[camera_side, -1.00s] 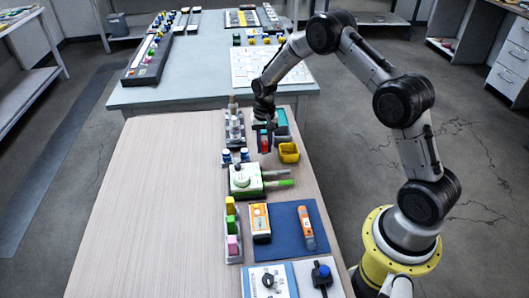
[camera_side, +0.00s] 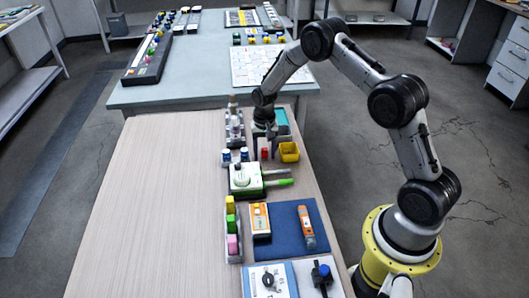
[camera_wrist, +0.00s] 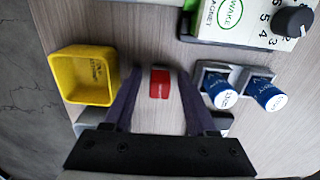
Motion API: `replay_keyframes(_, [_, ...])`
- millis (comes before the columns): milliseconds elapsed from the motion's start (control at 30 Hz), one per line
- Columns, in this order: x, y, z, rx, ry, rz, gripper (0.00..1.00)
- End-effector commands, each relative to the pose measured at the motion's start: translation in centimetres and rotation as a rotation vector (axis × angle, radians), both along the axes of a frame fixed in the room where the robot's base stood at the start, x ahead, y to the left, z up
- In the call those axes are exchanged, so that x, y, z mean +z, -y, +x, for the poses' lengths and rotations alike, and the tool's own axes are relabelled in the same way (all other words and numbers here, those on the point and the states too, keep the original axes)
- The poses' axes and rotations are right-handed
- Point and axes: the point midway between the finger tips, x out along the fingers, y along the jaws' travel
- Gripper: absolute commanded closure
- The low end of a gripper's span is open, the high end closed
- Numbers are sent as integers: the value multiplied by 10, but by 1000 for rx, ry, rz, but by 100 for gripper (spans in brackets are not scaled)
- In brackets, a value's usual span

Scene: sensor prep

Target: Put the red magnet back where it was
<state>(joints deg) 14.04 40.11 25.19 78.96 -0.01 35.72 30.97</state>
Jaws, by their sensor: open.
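The red magnet (camera_side: 264,153) stands near the right edge of the wooden table, just left of the yellow bin. In the wrist view, its red end (camera_wrist: 160,83) shows in the gap between my fingers, with a pale area below it that I cannot clearly make out. My gripper (camera_side: 265,132) is open, behind the magnet in the side view. In the wrist view, the fingers of my gripper (camera_wrist: 160,98) lie on either side of the magnet with visible gaps. What holds or supports the magnet is unclear.
The yellow bin (camera_side: 289,152) is close on the right. Blue-capped vials (camera_wrist: 245,92) stand in grey holders on the other side. A green-and-white device (camera_side: 246,179) with a dial is in front. The table's left side (camera_side: 150,200) is clear.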

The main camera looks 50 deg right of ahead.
Motion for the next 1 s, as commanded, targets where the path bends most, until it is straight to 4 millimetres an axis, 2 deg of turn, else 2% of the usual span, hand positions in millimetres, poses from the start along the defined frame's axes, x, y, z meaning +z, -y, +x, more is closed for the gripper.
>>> replay_keyframes(133, [5,0,0,0,1,0,43])
replay_keyframes(233, [16,0,1,0,4,-1,43])
replay_keyframes(700, [105,0,0,0,2,-1,43])
replay_keyframes(833, [118,0,0,0,1,0,43])
replay_keyframes(1000, [124,0,0,0,1,-1,43])
